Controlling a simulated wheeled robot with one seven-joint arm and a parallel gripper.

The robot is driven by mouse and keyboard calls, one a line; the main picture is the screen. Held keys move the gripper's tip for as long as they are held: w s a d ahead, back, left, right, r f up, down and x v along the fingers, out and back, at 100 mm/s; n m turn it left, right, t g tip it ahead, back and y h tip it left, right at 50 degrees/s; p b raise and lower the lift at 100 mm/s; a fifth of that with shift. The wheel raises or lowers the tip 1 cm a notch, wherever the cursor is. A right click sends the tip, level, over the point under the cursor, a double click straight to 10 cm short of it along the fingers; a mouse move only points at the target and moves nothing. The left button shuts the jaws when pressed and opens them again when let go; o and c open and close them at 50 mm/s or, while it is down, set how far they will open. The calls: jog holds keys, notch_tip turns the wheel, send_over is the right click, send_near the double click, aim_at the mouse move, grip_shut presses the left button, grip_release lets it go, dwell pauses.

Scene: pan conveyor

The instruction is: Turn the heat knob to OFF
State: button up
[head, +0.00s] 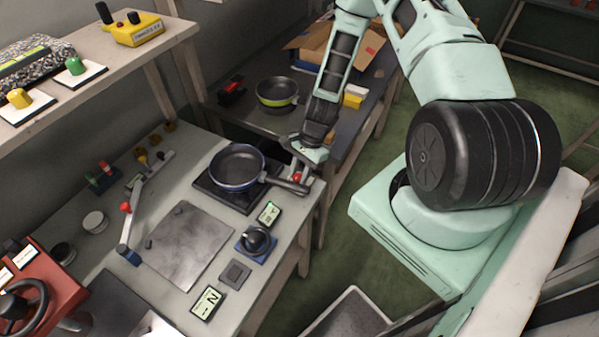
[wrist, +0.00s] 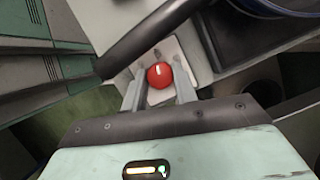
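A round red knob (wrist: 159,75) with a white mark on top sits on a pale plate in the wrist view. My gripper (wrist: 160,88) has one finger on each side of it, both appearing to touch it. In the head view the red knob (head: 297,177) shows small below my gripper (head: 300,167), at the worktable's right edge beside the burner. No OFF label is readable. A dark pan (head: 237,164) stands on the black burner plate (head: 212,187). Its handle (head: 289,185) reaches right, close to my gripper.
The pan handle (wrist: 160,38) crosses just beyond the knob in the wrist view. A black knob on a blue base (head: 256,241) and a small green display (head: 269,213) lie nearer on the worktable. Another pan (head: 277,93) stands on the table behind.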

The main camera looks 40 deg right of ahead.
dwell(0.3)
jog(key=n+g+b, duration=0.1)
jog(key=n, duration=0.1)
jog(key=n+g+h+b, duration=0.1)
jog(key=n, duration=0.2)
jog(key=shift+w+n+b, duration=0.2)
jog(key=shift+n+b, duration=0.1)
jog(key=n+b, duration=0.1)
jog(key=n, duration=0.2)
jog(key=n+g+h+b, duration=0.1)
jog(key=n, duration=0.2)
jog(key=shift+a+g+h, duration=0.15)
jog(key=shift+g+h, duration=0.15)
jog(key=shift+n, duration=0.3)
jog(key=o, duration=1)
jog(key=shift+c, duration=0.2)
jog(key=b+v, duration=0.3)
jog(key=v, duration=1.4)
jog(key=shift+w+r+b, duration=0.2)
jog(key=shift+r+b, duration=0.05)
jog(key=shift+b, duration=0.15)
jog(key=shift+a, duration=0.15)
